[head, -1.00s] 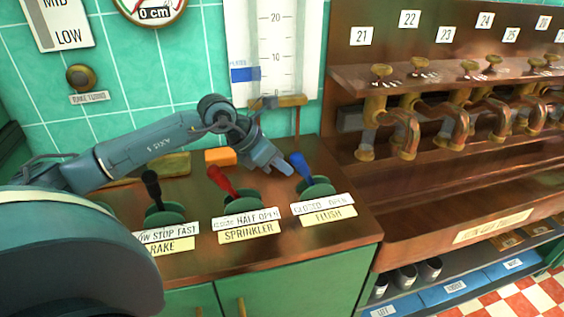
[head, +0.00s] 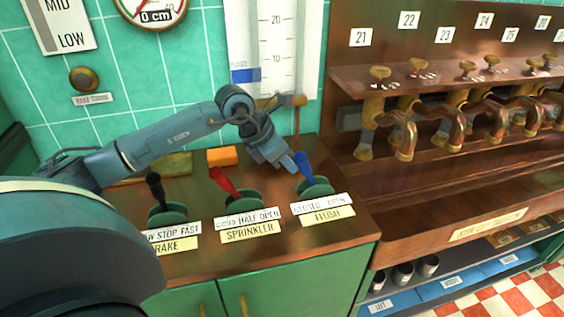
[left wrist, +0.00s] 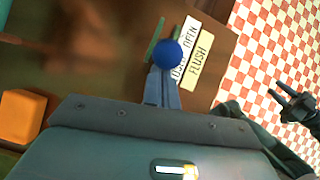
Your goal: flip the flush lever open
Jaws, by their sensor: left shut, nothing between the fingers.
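The flush lever has a blue handle (head: 302,164) on a green round base (head: 317,187), behind the white CLOSED/OPEN label (head: 322,203) and yellow FLUSH label (head: 328,216). The handle leans left, toward the CLOSED side. My left gripper (head: 290,164) is shut and empty, its tips against or just left of the handle; contact is not certain. In the left wrist view the blue knob (left wrist: 167,53) sits just beyond the shut fingertips (left wrist: 163,84). My right gripper (left wrist: 288,103) shows at the right of that view, its fingers apart, away from the lever.
A wooden rack with brass taps (head: 400,130) rises to the right. The counter's front edge is clear.

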